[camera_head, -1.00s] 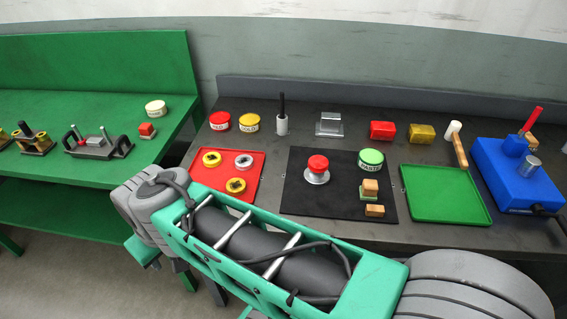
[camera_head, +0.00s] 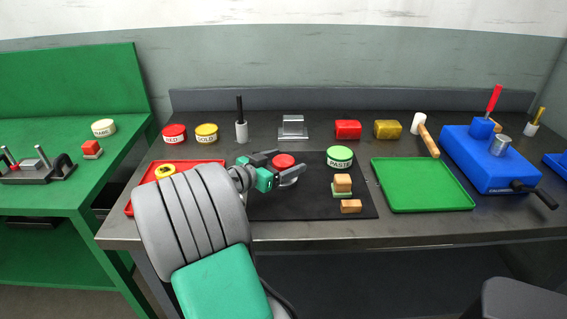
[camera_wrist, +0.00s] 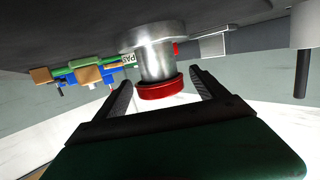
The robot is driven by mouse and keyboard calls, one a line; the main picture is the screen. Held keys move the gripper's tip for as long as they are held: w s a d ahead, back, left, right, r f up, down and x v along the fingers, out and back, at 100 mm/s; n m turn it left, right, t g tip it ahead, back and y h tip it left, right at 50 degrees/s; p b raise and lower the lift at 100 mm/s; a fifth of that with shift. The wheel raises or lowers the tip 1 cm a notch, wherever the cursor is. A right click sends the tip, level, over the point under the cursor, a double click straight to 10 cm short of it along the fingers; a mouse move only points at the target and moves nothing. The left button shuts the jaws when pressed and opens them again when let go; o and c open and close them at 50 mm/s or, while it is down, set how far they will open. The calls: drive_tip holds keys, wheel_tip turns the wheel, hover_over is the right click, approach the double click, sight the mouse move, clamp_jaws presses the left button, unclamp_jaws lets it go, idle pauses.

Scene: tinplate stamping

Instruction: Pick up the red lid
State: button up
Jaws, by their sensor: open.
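The red lid (camera_head: 283,160) is a round red disc on top of a metal cylinder on the black mat (camera_head: 320,205). In the wrist view, which looks upside down, the red lid (camera_wrist: 160,91) caps the silver cylinder (camera_wrist: 153,60). My gripper (camera_head: 290,162) is open beside it, low over the mat. In the wrist view my gripper (camera_wrist: 162,80) has one finger on each side of the lid, with gaps between fingers and lid. It holds nothing. In the head view the fingers partly hide the metal cylinder.
A green PASTE tin (camera_head: 340,154) and wooden-topped blocks (camera_head: 342,184) are right of the lid on the mat. A green tray (camera_head: 425,188) and blue press (camera_head: 480,165) lie farther right. RED (camera_head: 174,132) and GOLD (camera_head: 206,132) tins stand behind left. My arm covers part of the red tray (camera_head: 215,163).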

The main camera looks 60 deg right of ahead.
drive_tip(key=x, duration=0.3)
drive_tip(key=shift+r, duration=0.1)
drive_tip(key=shift+c, duration=0.3)
drive_tip(key=shift+a, duration=0.1)
drive_tip(key=c, duration=1.3)
